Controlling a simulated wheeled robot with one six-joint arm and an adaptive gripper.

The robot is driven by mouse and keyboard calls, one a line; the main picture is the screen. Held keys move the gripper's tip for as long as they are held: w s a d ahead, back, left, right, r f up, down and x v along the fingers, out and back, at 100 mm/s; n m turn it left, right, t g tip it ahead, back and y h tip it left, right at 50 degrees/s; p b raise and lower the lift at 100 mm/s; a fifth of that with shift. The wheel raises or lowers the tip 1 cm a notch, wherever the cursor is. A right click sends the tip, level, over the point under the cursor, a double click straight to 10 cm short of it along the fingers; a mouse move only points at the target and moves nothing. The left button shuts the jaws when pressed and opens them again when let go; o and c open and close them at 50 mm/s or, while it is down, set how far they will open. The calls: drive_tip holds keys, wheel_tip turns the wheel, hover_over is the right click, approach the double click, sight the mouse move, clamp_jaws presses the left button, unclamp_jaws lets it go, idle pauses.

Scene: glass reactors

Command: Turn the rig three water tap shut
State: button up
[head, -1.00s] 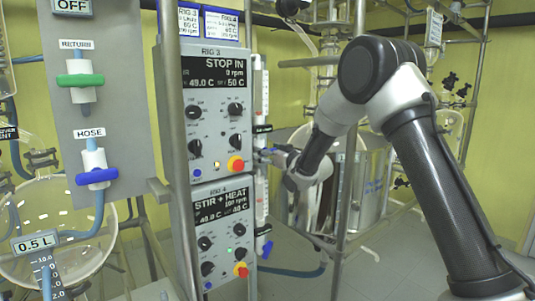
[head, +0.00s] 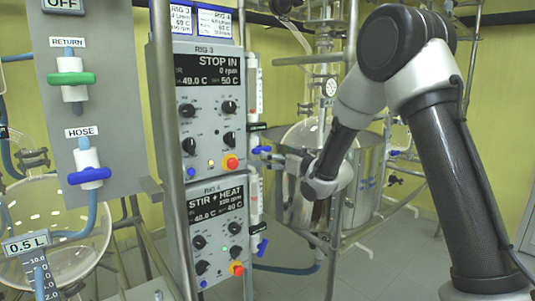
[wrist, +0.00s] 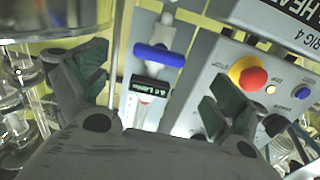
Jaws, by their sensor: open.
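The rig three water tap has a blue handle (head: 261,150) at the foot of the flow tube beside the RIG 3 panel (head: 208,105). In the wrist view, which looks upside down, the blue handle (wrist: 159,55) lies crosswise to its white tap body, with a black label (wrist: 150,88) beside it. My gripper (head: 284,159) is just right of the tap in the head view. In the wrist view my gripper (wrist: 157,92) has its two dark fingers wide apart, empty. The handle shows between and beyond them; I see no contact.
The RIG 4 panel (head: 218,232) is below, with its own blue tap (head: 262,247). A red and yellow button (wrist: 248,75) is near my right finger in the wrist view. A large metal vessel (head: 365,180) and glassware stand close behind my wrist.

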drive_tip(key=v, duration=0.3)
drive_tip(key=s+d+f+m+g+h, duration=0.1)
drive_tip(key=s+d+f+g+h, duration=0.15)
drive_tip(key=f, duration=0.45)
drive_tip(key=s+d+f+g+h, duration=0.1)
drive_tip(key=d+f+g+h, duration=0.25)
drive_tip(key=f, duration=0.25)
drive_tip(key=s+d+f+m+g+h, duration=0.1)
drive_tip(key=s+d+m+g+h, duration=0.15)
drive_tip(key=s+d, duration=0.65)
drive_tip(key=s+d+r+m, duration=0.1)
drive_tip(key=s+d+r, duration=0.2)
drive_tip(key=s, duration=0.7)
drive_tip(key=s+d+r+m+g+h, duration=0.1)
drive_tip(key=s+d+r, duration=0.2)
drive_tip(key=s+r, duration=0.3)
drive_tip(key=s+d+r+m+g, duration=0.1)
drive_tip(key=s+d+r, duration=0.2)
drive_tip(key=s, duration=1.1)
wheel_tip(320, 180, up, 2)
drive_tip(key=shift+r, duration=0.1)
